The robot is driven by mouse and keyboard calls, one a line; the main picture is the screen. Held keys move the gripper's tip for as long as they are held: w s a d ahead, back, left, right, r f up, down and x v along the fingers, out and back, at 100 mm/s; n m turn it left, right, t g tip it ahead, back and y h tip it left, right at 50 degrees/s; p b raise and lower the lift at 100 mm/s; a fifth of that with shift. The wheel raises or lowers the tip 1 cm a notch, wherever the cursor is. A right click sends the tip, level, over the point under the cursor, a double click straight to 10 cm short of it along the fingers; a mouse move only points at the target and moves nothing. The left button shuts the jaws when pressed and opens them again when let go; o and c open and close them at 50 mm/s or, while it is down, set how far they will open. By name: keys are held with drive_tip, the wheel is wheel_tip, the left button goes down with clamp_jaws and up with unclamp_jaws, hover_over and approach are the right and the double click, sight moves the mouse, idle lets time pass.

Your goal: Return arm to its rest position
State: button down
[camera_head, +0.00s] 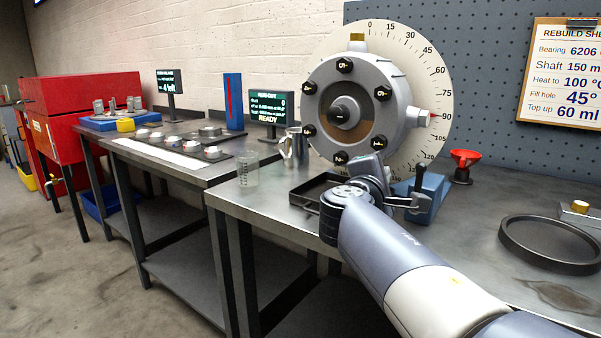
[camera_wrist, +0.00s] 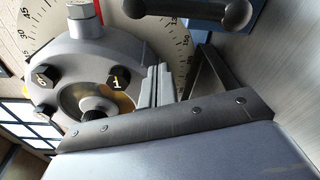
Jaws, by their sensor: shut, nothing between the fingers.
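My arm (camera_head: 410,260) reaches in from the lower right of the head view, over the near bench. Its wrist is bent in front of the grey rotor housing (camera_head: 392,92). My gripper (camera_wrist: 160,80) shows in the wrist view as two grey fingers close together, with nothing between them. In the head view its fingertips are hard to make out against the housing. The housing also shows in the wrist view (camera_wrist: 70,65), with numbered bolts around a brown centre. My gripper appears in front of its face; I cannot tell the gap.
A blue block (camera_head: 430,195) with a dark ball-ended handle stands close right of my wrist. A black tray (camera_head: 306,197), a metal jug (camera_head: 294,148) and a clear beaker (camera_head: 248,170) are to the left.

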drive_tip(key=n+p, duration=0.1)
drive_tip(key=a+f+n+p, duration=0.1)
drive_tip(key=n+p, duration=0.1)
drive_tip(key=f+n+p, duration=0.1)
drive_tip(key=p, duration=0.1)
drive_tip(key=shift+w+a+f+g, duration=0.2)
drive_tip(key=shift+w+a+g, duration=0.1)
drive_tip(key=shift+w+g, duration=0.1)
drive_tip(key=f+n+p, duration=0.1)
drive_tip(key=n+p, duration=0.1)
drive_tip(key=f+n+p, duration=0.1)
drive_tip(key=f+p, duration=0.1)
drive_tip(key=shift+w+a+n+g, duration=0.2)
drive_tip(key=shift+n+g, duration=0.1)
drive_tip(key=shift+n, duration=0.1)
drive_tip(key=s+a, duration=0.2)
drive_tip(key=s, duration=0.1)
drive_tip(key=shift+s+r+h, duration=0.1)
drive_tip(key=shift+h, duration=0.2)
drive_tip(key=shift+s, duration=0.1)
drive_tip(key=shift+s, duration=0.1)
